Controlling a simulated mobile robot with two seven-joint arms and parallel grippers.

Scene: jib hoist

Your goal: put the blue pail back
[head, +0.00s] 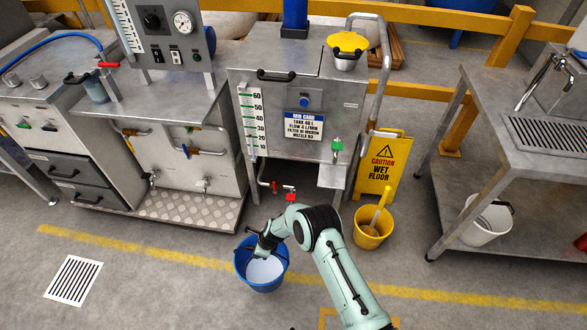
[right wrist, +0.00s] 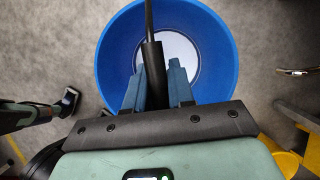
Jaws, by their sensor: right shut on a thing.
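The blue pail (head: 258,281) is in front of the steel tank unit, left of the yellow bucket. A pale round area inside it may be liquid or its bottom. My right gripper (head: 256,252) is above the pail's rim, shut on the dark grip of its handle. In the right wrist view the fingers (right wrist: 160,88) close around that grip, with the open pail (right wrist: 222,50) upright below. I cannot tell whether the pail touches the floor. A part that looks like my left arm enters at the left of that view; its fingers cannot be made out.
The yellow bucket (head: 373,229) stands right of the pail, before the wet-floor sign (head: 385,165). The steel tank unit (head: 335,95) has a red-handled valve (head: 291,196) low at its front. Floor at left is clear around a drain grate (head: 73,281).

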